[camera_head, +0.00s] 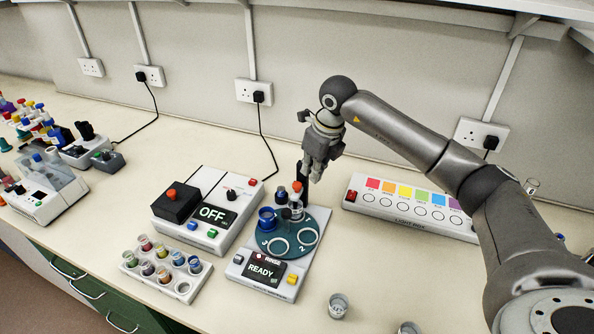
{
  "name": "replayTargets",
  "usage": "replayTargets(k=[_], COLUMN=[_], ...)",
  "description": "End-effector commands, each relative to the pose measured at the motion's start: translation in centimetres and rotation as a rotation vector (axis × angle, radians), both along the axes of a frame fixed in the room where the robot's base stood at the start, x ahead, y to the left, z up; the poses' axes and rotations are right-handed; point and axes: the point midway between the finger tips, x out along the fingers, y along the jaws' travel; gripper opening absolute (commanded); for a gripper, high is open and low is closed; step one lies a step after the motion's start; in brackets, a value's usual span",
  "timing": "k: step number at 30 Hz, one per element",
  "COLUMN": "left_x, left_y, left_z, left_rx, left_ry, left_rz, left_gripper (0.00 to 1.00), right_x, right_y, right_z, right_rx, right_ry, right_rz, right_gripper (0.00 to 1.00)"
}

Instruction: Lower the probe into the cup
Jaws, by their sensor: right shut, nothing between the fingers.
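A white device (243,285) with a READY screen carries a dark teal round platform (290,255). A blue cup (267,215) stands at the platform's left, and a small clear cup (297,212) stands near its back. A probe assembly with an orange-red top (297,187) and a dark post (301,170) rises behind the platform. I cannot tell how far the probe's tip is from the cup. My right gripper (316,175) is shut and empty, pointing down just right of the post; whether it touches the post is unclear. My left gripper is not in view.
Left of the device are an OFF-screen unit (240,222) and a vial rack (155,284). A light box (415,222) with coloured squares stands to the right. Clear cups (338,306) stand near the front. The bench (390,270) right of the device is mostly clear.

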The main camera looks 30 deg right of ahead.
Motion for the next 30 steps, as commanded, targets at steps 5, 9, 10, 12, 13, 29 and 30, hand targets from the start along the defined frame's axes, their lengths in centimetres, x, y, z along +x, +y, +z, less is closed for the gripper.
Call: replayTargets(k=[5,9,10,12,13,29,30], left_x=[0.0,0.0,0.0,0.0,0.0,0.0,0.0], left_y=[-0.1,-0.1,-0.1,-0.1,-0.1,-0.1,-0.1], left_z=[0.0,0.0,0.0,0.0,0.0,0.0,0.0], left_rx=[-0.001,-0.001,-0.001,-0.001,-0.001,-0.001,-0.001], left_ry=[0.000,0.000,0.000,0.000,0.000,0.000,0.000], left_rz=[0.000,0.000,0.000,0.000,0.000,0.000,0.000], left_gripper=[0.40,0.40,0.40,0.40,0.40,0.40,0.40], right_x=[-0.9,-1.5,-1.6,-1.8,-1.8,-2.0,-2.0], right_y=[-0.4,-0.6,-0.6,-0.7,-0.7,-0.8,-0.8], right_z=[4.0,6.3,6.6,7.2,7.4,7.9,7.9], right_rx=[0.000,0.000,0.000,-0.001,0.001,0.000,0.000], right_ry=[-0.004,-0.004,-0.002,-0.001,-0.002,0.000,0.000], right_rz=[-0.001,0.000,0.000,0.000,0.000,0.000,0.000], right_gripper=[0.00,0.00,0.00,0.00,0.00,0.00,0.00])
